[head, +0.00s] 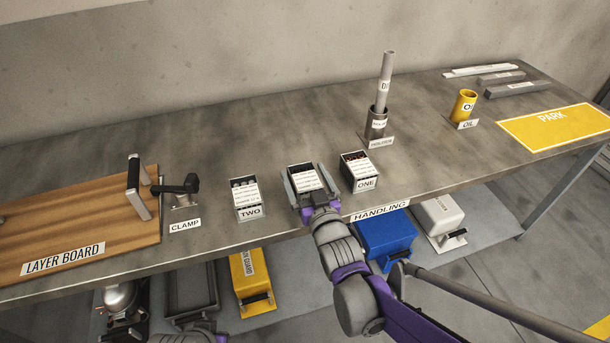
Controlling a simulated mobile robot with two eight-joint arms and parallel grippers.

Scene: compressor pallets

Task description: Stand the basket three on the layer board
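The layer board (100,215) is a wooden board at the left of the bench, with an upright handled piece standing near its right edge. A small dark basket (306,179) with white printed strips stands between basket two (246,197) and basket one (360,170). Its front label is hidden behind my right gripper (308,183); by its place it is likely basket three. The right gripper's fingers lie along the left and right sides of this basket. Whether they press on it I cannot tell.
A black clamp (178,190) stands between the layer board and basket two. A dark holder (376,124) with a tall grey tube, a yellow oil cup (464,104) and a yellow park mat (555,128) are to the right. Bins sit on the lower shelf.

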